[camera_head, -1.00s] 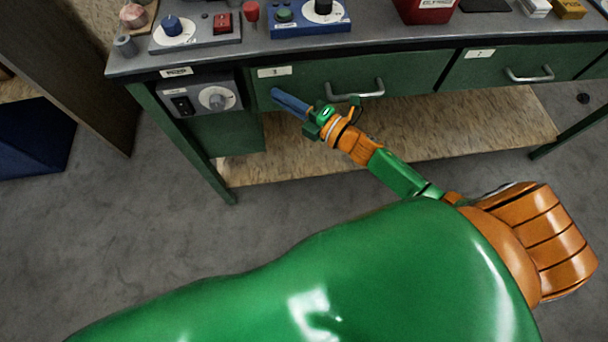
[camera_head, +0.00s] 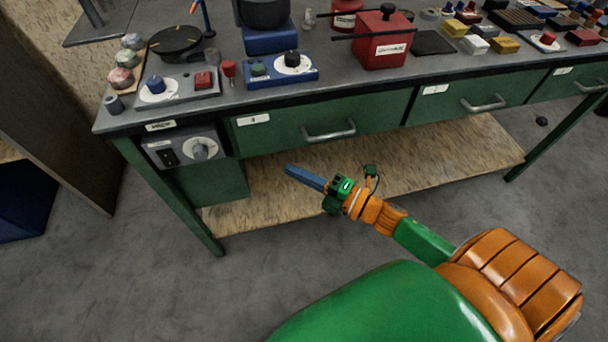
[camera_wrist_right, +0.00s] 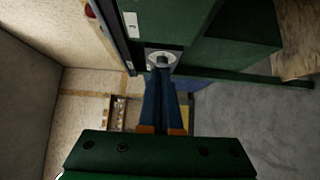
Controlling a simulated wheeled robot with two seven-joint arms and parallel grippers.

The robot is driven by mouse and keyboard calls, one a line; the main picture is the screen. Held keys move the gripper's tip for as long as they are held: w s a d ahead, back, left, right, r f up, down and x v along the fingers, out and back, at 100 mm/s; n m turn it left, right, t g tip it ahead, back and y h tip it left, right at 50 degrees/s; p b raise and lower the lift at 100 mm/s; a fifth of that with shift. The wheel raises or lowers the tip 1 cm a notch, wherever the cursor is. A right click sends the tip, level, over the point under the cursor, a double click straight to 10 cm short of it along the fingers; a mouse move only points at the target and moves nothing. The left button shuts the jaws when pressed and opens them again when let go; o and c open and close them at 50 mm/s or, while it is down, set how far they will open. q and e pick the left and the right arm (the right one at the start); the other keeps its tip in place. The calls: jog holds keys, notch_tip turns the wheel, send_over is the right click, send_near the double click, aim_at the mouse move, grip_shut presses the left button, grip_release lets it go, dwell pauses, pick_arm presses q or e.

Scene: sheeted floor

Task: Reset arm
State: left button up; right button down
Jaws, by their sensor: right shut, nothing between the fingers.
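My right gripper (camera_head: 290,170) shows in the head view with its blue fingers together and empty. It is in front of the workbench, below the level of the drawer handle (camera_head: 328,132), with the wooden lower shelf (camera_head: 420,165) behind it in the picture. The right wrist view shows the two blue fingers (camera_wrist_right: 163,85) side by side, pointing toward the grey control box with the round knob (camera_wrist_right: 162,60). Nothing shows between them. My left gripper is out of view.
The workbench (camera_head: 240,108) has green drawers and a top crowded with a red box (camera_head: 382,42), a blue control unit (camera_head: 280,70) and small blocks. A control box (camera_head: 183,147) hangs at its left end. Grey floor (camera_head: 130,270) in front is open.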

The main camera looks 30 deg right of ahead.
jog(key=s+d+f+m+g+h+p, duration=0.2)
jog(key=s+d+f+m+h+p, duration=0.15)
jog(key=f+m, duration=0.25)
jog(key=s+d+f+m+g+h+p, duration=0.1)
jog(key=s+d+f+m+h+p, duration=0.1)
jog(key=d+f+m+h+p, duration=0.25)
jog(key=s+a+f+m+g+p, duration=0.1)
jog(key=s+a+f+m+g, duration=0.1)
jog(key=s, duration=0.6)
jog(key=s+a+f+m+g+h+p, duration=0.1)
jog(key=s+a+f+m+g, duration=0.1)
jog(key=s+f+m+g, duration=0.3)
jog(key=s+a+f+m+g+p, duration=0.1)
jog(key=s+f+m+g, duration=0.3)
jog(key=s, duration=0.9)
notch_tip(320, 180, down, 3)
jog(key=shift+a+f+h+p, duration=0.2)
jog(key=shift+a+h+p, duration=0.15)
jog(key=shift+a, duration=0.15)
jog(key=shift+m, duration=0.25)
